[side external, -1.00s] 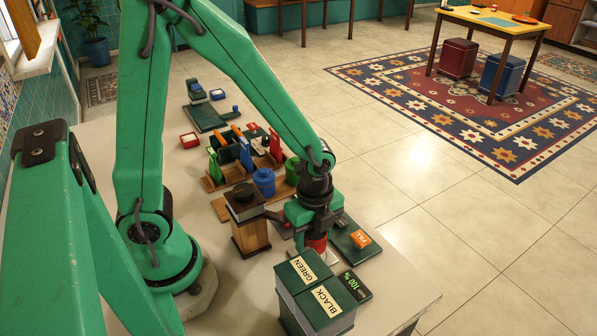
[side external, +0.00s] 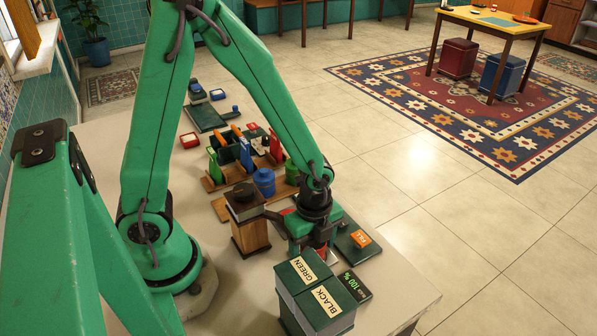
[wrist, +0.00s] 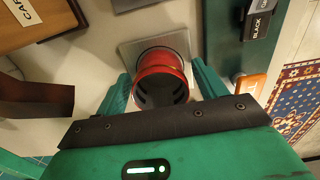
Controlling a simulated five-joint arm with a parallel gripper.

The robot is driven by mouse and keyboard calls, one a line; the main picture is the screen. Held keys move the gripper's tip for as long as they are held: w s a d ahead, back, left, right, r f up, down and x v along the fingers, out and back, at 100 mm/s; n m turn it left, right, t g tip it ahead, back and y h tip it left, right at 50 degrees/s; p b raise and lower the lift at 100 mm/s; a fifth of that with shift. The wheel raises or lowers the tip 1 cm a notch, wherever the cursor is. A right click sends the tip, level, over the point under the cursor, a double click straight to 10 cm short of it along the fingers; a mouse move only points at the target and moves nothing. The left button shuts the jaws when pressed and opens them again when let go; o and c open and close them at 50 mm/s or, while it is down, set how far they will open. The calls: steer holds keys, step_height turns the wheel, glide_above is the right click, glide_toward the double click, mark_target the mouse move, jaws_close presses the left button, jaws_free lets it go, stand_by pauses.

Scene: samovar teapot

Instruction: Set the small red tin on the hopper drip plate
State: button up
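The small red tin (wrist: 161,72) is a short open cylinder with a dark inside. In the wrist view it stands between the two green fingers of my gripper (wrist: 162,82), with the fingers close against its sides. My gripper appears shut on it. The square grey drip plate (wrist: 126,54) lies directly under and behind the tin. I cannot tell whether the tin's base touches the plate. In the side view my gripper (side external: 318,245) is low over the table, and only a bit of red shows below it. The plate is mostly hidden there.
Green tea boxes labelled GREEN and BLACK (side external: 317,300) stand close in front of my gripper. A wooden box with a dark top (side external: 250,235) stands to its left. A green base with an orange tag (side external: 360,239) lies to its right. Bare tabletop lies front left.

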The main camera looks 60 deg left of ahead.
steer(key=shift+r, duration=0.1)
step_height(320, 180, up, 12)
stand_by(1.1)
steer(key=shift+r, duration=0.1)
stand_by(0.4)
steer(key=s+a+r+n+t, duration=0.2)
steer(key=r+n, duration=0.3)
steer(key=n, duration=0.4)
steer(key=s+a+r+n+t, duration=0.3)
steer(key=s+a+r+n, duration=0.1)
steer(key=n, duration=0.5)
step_height(320, 180, up, 2)
steer(key=shift+a+r+t, duration=0.2)
steer(key=shift+a+t, duration=0.1)
steer(key=shift+a, duration=0.4)
